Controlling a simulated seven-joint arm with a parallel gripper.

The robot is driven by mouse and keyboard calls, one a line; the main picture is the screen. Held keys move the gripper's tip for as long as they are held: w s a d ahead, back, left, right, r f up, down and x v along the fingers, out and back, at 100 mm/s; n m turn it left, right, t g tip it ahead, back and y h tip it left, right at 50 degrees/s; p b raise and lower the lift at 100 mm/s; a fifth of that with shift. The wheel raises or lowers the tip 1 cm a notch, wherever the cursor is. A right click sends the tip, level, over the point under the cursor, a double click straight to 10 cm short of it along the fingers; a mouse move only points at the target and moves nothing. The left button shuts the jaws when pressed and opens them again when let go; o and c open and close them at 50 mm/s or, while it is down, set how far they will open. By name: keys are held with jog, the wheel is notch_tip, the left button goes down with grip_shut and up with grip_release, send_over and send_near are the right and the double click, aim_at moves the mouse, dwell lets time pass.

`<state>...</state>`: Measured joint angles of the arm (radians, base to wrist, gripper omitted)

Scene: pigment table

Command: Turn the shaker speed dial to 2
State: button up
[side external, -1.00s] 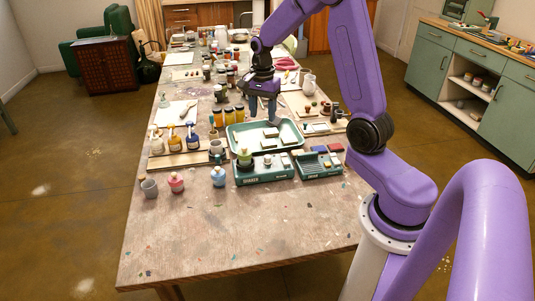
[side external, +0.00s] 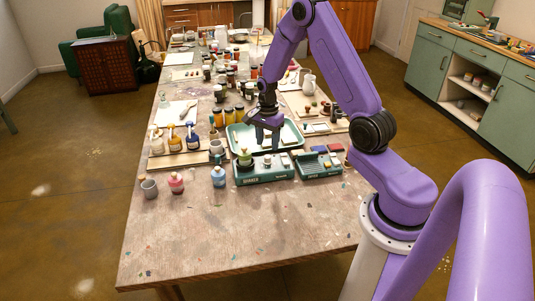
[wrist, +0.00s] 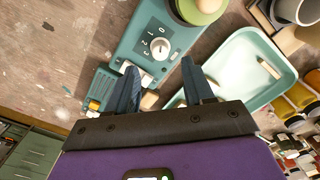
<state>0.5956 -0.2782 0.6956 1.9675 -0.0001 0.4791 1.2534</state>
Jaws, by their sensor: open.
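The teal shaker (side external: 264,176) stands near the front of the table, with a green-topped jar (side external: 244,158) on its left end. In the wrist view the shaker (wrist: 137,30) shows a round white dial (wrist: 160,48) with the figures 0 to 3 beside it. I cannot tell surely which figure the dial points to. My gripper (side external: 267,139) hangs just above and behind the shaker, pointing down. In the wrist view my gripper (wrist: 160,68) is open and empty, its fingers apart, with the dial ahead of the gap and not touched.
A pale teal tray (side external: 233,133) with small blocks lies behind the shaker. A second teal device (side external: 320,170) stands to the right. Bottles (side external: 192,138) on a board and small pots (side external: 219,178) are to the left. The table front is clear.

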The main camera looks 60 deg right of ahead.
aim_at(267, 156)
jog(key=shift+f, duration=2.85)
grip_shut()
